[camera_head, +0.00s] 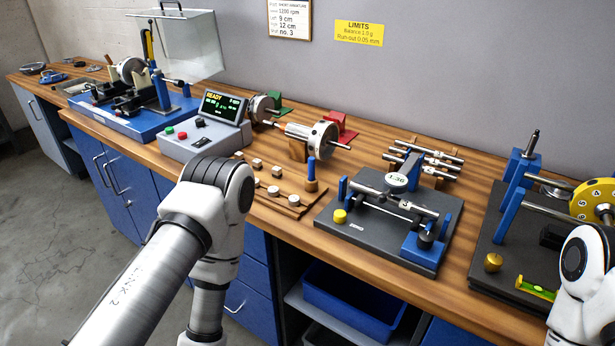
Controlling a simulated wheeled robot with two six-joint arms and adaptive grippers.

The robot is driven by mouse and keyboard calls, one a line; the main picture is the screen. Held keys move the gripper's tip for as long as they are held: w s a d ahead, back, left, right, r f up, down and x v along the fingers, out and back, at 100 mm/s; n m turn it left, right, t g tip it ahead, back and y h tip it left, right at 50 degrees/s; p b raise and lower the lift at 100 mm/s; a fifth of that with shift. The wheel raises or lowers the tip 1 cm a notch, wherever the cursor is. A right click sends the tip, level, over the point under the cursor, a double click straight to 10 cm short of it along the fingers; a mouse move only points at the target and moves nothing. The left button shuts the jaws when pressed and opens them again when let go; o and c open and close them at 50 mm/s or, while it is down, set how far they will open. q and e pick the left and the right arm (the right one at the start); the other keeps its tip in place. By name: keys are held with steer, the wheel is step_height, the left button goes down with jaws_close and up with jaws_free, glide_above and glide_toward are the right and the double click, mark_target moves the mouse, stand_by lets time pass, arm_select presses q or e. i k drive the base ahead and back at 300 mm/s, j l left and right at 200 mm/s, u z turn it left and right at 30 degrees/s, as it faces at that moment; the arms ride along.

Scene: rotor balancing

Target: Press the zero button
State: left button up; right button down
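A yellow button (339,216) stands at the front left corner of a black fixture plate (340,238). Small white lettering on the plate beside it looks like "ZERO". A round gauge (397,180) on this fixture shows a reading that looks like "-36", but it is small. A metal shaft lies across the fixture below the gauge. Neither gripper is in view. My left arm comes in from the left, bends at its elbow in front of the bench and runs down out of the picture. Only a white part of my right arm shows at the lower right.
A grey control box (205,135) with a "READY" screen and coloured buttons stands left. Small weights (274,191) lie between it and the fixture. A rotor (309,138) and several shafts (428,155) lie behind. Another black fixture (490,225) with a yellow disc stands right.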

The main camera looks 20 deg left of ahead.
mark_target(340, 215)
steer(key=i+j, duration=0.1)
steer(key=j, duration=0.25)
steer(key=i+j, duration=0.15)
steer(key=j, duration=0.2)
steer(key=i+j, duration=0.1)
steer(key=j, duration=0.25)
steer(key=i+j, duration=0.15)
steer(key=j, duration=0.2)
